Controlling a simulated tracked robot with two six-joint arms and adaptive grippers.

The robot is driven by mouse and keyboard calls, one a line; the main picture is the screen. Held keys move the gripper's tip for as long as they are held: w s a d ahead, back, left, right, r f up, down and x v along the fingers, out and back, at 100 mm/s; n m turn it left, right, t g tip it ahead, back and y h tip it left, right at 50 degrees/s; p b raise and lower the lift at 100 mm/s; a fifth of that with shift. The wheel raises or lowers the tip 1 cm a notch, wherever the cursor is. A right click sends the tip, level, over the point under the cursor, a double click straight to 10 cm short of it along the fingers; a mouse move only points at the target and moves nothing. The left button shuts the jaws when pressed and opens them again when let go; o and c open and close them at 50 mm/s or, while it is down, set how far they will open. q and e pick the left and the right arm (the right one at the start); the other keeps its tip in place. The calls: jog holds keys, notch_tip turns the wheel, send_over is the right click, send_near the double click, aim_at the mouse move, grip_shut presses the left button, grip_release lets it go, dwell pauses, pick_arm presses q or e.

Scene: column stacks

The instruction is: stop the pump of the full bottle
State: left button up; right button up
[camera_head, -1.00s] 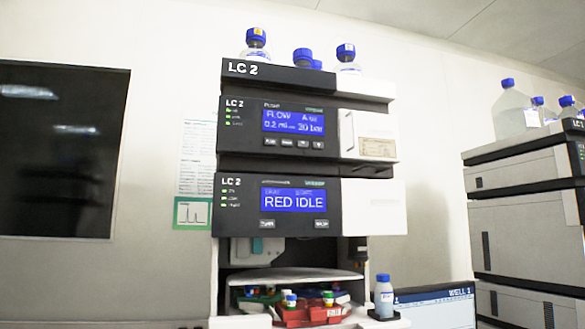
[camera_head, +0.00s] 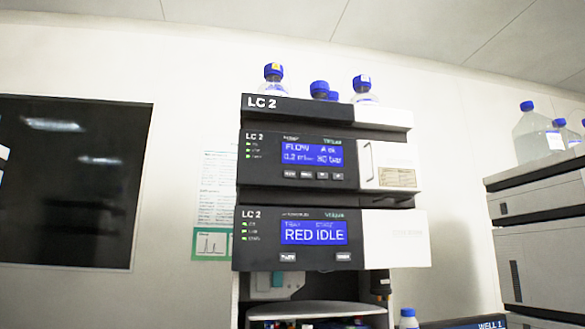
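The LC 2 stack stands in the middle of the head view. Its upper module is the pump (camera_head: 260,165), with a lit blue screen (camera_head: 312,154) reading FLOW and small figures, and a row of small buttons (camera_head: 313,175) under it. Several blue-capped bottles stand on top: a left bottle (camera_head: 274,85), a middle one (camera_head: 319,88) and a right one (camera_head: 363,95). The top edge hides their lower parts, so I cannot tell which is full. Neither gripper is in view.
A lower module (camera_head: 260,240) reads RED IDLE. Below it is an open bay (camera_head: 320,308). A small blue-capped bottle (camera_head: 408,319) and a monitor (camera_head: 470,323) show at the bottom edge. Another stack (camera_head: 525,255) with bottles stands at right. A dark panel (camera_head: 70,185) is at left.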

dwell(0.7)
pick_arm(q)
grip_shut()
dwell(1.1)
